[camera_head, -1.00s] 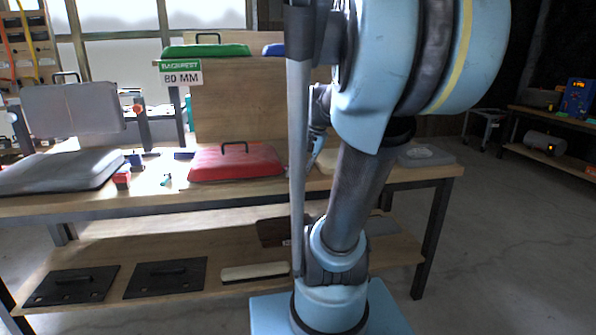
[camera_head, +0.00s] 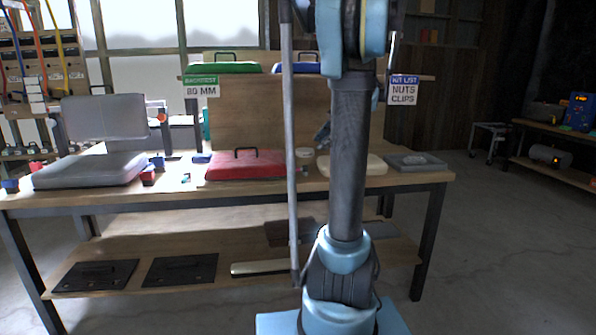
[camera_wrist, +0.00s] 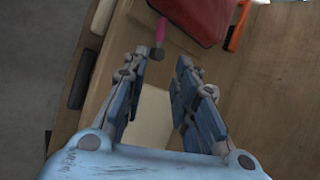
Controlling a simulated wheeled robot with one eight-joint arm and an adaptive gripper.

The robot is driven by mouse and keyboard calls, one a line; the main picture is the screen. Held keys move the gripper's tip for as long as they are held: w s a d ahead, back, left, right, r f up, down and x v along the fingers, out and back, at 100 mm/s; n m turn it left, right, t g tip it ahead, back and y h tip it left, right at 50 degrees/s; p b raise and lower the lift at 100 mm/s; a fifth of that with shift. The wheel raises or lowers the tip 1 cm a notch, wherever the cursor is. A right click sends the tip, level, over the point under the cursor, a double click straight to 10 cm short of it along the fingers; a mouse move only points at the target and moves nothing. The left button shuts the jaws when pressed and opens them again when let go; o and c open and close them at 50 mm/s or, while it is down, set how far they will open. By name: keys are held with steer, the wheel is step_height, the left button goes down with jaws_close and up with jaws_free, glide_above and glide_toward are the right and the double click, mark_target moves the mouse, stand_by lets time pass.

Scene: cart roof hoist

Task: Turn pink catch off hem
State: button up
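A small pink piece (camera_wrist: 160,30) with a dark rounded end lies beside the red pad (camera_wrist: 198,15) near the top of the wrist view. I take it for the pink catch, but cannot tell whether it touches a hem. I cannot make it out in the head view. My gripper (camera_wrist: 157,72) is open and empty, with its fingers spread below the pink piece in the picture. A pale cream pad (camera_wrist: 150,118) shows between the fingers. In the head view the red pad (camera_head: 245,166) lies on the bench, and my arm hides most of my gripper.
The bench (camera_head: 420,177) carries a grey seat cushion (camera_head: 90,171), a cream pad (camera_head: 372,166) and a grey tray (camera_head: 418,163). An orange strip (camera_wrist: 238,28) lies right of the red pad. Dark panels (camera_head: 95,275) lie on the lower shelf.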

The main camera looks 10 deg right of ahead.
mark_target(298, 170)
steer(key=x, duration=1.7)
steer(key=shift+s+a, duration=0.15)
steer(key=shift+a, duration=0.1)
jaws_close()
steer(key=shift+a, duration=0.1)
